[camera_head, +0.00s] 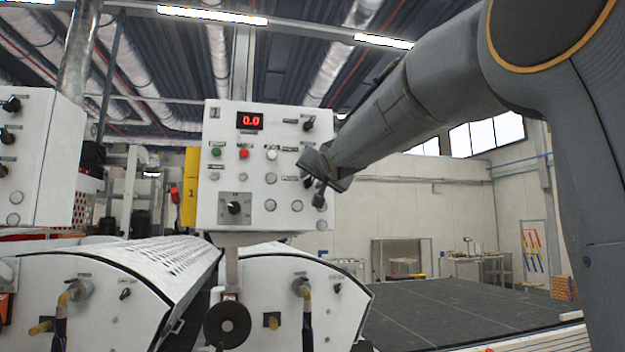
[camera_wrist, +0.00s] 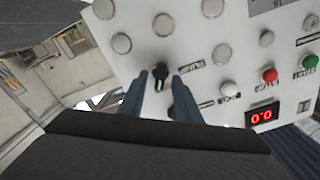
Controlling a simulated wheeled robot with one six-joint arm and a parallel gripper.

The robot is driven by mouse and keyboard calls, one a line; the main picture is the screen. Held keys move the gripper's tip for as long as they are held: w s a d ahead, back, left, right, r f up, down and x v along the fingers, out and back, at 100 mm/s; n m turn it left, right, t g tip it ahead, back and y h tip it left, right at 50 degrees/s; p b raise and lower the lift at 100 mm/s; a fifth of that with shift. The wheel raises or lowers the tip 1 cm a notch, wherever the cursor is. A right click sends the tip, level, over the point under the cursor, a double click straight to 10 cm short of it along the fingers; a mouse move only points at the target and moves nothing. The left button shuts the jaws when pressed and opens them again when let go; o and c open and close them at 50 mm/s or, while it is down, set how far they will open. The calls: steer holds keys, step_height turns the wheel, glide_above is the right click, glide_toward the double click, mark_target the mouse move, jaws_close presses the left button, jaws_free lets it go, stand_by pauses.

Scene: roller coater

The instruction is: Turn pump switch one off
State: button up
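The white control panel (camera_head: 258,215) faces me, with a red display and several buttons. Black rotary switches sit on its right side. In the wrist view, one black switch knob (camera_wrist: 162,54) lies just beyond and between the two fingertips of my gripper (camera_wrist: 165,73). The fingers are apart, and I cannot tell whether they touch the knob. In the head view, my gripper (camera_head: 319,192) is at the panel's right edge and hides part of the lower switch. Another black switch (camera_head: 308,125) shows above it.
A large black dial (camera_head: 235,208) is on the panel's lower left. White coater housings (camera_head: 165,270) with hose fittings and small switches stand below. A second panel (camera_head: 38,160) is at the far left. A dark flat surface (camera_head: 470,310) extends to the right.

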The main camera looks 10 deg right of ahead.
jaws_close()
steer(key=n+b, duration=0.1)
steer(key=n, duration=0.5)
steer(key=shift+a, duration=0.2)
steer(key=n, duration=0.5)
steer(key=shift+a+n+b, duration=0.2)
steer(key=shift+n+b, duration=0.2)
stand_by(0.3)
jaws_free()
